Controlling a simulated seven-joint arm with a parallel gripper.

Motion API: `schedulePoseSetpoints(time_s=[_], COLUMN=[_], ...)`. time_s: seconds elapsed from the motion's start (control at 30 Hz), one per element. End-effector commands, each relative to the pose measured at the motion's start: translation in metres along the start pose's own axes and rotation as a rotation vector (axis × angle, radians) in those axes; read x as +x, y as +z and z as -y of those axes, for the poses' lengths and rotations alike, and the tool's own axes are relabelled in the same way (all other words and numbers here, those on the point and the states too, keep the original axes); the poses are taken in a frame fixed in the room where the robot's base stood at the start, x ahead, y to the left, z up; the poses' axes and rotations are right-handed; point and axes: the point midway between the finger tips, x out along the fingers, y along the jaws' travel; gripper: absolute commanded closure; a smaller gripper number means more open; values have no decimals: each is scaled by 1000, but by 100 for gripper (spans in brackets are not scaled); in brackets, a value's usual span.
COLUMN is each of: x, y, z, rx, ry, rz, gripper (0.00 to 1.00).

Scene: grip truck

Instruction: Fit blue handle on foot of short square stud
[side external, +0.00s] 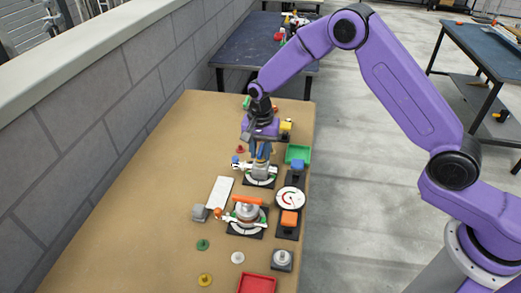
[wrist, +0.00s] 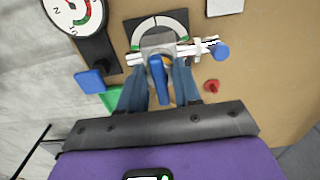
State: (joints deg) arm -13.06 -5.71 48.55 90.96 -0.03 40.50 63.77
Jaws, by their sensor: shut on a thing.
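My gripper (side external: 261,147) is over the far dial station, pointing down. In the wrist view, its two blue-grey fingers (wrist: 160,72) are on either side of the blue handle (wrist: 159,80) and shut on it. The handle also shows as a small blue bar in the side view (side external: 261,152). Below it is a grey stud body (side external: 260,170) on a black plate with a white arc scale (wrist: 158,26). A white lever with a blue knob (wrist: 222,52) crosses there. The handle's lower end overlaps the grey body; I cannot tell whether they touch or whether the handle is seated.
A nearer station holds an orange handle (side external: 247,200). A round gauge (side external: 290,199), a green tray (side external: 298,154) and a blue block (side external: 297,164) stand at the right. A red peg (wrist: 211,86) is close to the fingers. A red tray (side external: 257,284) is at the front. The left board is mostly clear.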

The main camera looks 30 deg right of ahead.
Motion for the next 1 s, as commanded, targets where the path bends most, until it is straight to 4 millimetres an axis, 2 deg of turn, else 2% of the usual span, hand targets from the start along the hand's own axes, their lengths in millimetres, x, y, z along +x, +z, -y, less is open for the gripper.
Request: schedulePoseSetpoints(time_s=[0.63,0.67,0.7,0.73,0.93,0.97,1.0], x=[5,5,5,5,5,5,5], y=[0,0,0,0,0,0,0], z=[0,0,0,0,0,0,0], rx=[0,0,0,0,0,0,0], ry=[-1,-1,-1,-1,-1,0,0], rz=[-1,-1,-1,-1,0,0,0], gripper=[100,58,44,38,38,31,20])
